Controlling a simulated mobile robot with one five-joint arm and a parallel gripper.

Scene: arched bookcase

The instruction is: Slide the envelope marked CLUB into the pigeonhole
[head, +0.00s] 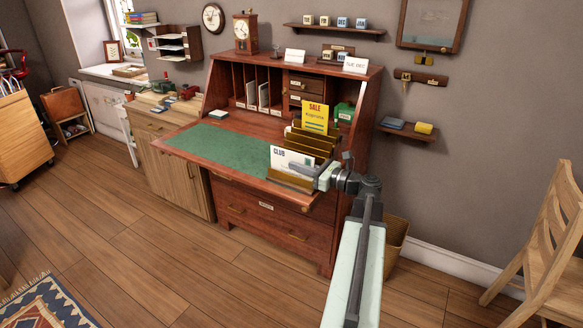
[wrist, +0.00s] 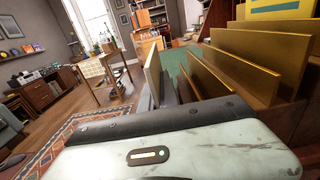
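The white envelope marked CLUB (head: 292,158) stands upright at the front of a stepped brass-coloured letter rack (head: 309,145) on the desk's right side. My gripper (head: 324,176) is at the envelope's right end. In the wrist view the envelope (wrist: 152,72) shows nearly edge-on, with grey fingers (wrist: 165,92) close on either side. Whether they pinch it or only stand around it is unclear. The rack's dividers (wrist: 235,70) are just to the right. The desk's upright pigeonholes (head: 238,80) are at the back left; some hold pale envelopes. Their small labels are unreadable.
A yellow SALE card (head: 315,117) stands in the rack behind the envelope. The green desk mat (head: 225,149) is largely clear. Small drawers (head: 303,88) and a green box (head: 344,112) stand at the back right.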

